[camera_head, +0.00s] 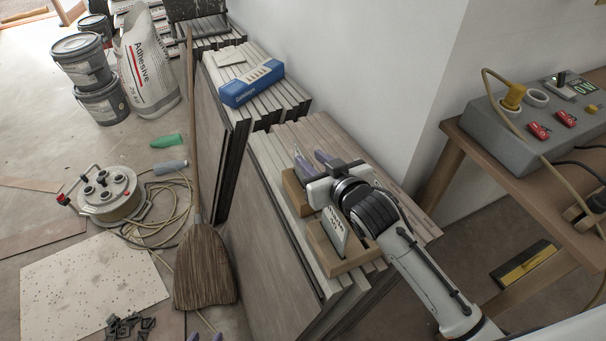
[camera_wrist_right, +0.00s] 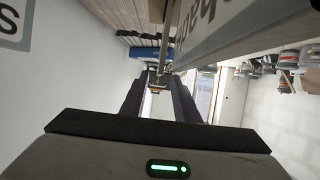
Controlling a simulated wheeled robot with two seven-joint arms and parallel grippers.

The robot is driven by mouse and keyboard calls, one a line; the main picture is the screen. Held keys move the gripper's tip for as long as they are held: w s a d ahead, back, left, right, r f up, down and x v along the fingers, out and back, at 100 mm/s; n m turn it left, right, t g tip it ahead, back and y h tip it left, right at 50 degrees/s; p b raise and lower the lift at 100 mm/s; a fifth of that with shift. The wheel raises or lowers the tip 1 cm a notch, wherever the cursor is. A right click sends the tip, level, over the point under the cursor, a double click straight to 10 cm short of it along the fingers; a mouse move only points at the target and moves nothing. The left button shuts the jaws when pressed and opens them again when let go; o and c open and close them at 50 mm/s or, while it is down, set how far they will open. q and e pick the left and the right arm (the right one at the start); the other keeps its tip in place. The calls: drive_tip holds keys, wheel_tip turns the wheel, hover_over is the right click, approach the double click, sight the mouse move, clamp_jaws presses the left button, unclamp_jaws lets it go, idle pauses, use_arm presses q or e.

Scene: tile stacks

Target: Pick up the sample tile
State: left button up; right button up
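A small pale tile with dark lettering (camera_head: 335,232) stands tilted in a wooden block holder (camera_head: 345,259) on the near tile stack; I cannot read the lettering. My right gripper (camera_head: 313,160) is above the holders, its purple fingertips apart and pointing away from this tile. In the right wrist view its two dark fingers (camera_wrist_right: 157,98) are spread with a gap between them. A large grey lettered panel (camera_wrist_right: 230,35) crosses the upper right there. My left gripper (camera_head: 205,337) shows only two separated purple fingertips at the bottom edge.
A second wooden block (camera_head: 296,192) lies behind the gripper. A blue box (camera_head: 251,84) and a loose white tile (camera_head: 230,57) rest on the farther stack. A broom (camera_head: 205,267) leans left. A grey power box (camera_head: 540,125) sits on the table at right.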

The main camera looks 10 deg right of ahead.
sight(304, 153)
drive_tip(key=shift+x, duration=1.55)
clamp_jaws()
drive_tip(key=shift+r, duration=0.1)
